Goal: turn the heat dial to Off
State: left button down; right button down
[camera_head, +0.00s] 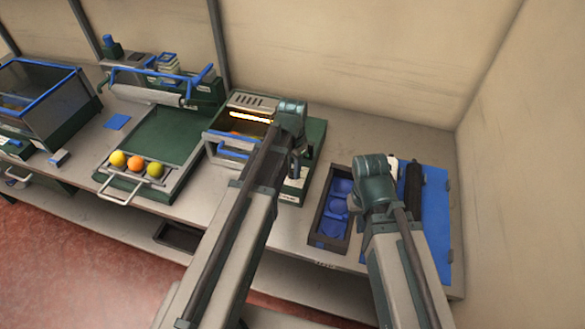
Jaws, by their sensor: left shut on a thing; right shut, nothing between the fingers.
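The heater box (215,134) stands on the bench in the middle of the view, with glowing orange bars inside its upper opening. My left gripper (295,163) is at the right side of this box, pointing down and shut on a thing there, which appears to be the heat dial. The dial itself is hidden behind my gripper and wrist, so its setting cannot be read. My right gripper (392,183) is shut and empty above the right part of the bench, apart from the heater; its fingertips are hard to make out.
Left of the heater is a green sorting tray (160,130) with a yellow, an orange and a yellow-green fruit at its front. A dark-framed tray with blue cups (335,207) and a blue mat (436,225) lie at right. A glass-sided bin (55,100) stands far left.

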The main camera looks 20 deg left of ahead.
pick_arm(q)
jog(key=n, duration=0.4)
jog(key=shift+n, duration=0.4)
jog(key=n, duration=0.3)
jog(key=shift+n, duration=0.3)
jog(key=n, duration=0.4)
jog(key=shift+n, duration=0.3)
jog(key=n, duration=0.3)
jog(key=shift+n, duration=0.3)
jog(key=n, duration=1.2)
jog(key=shift+n, duration=2.2)
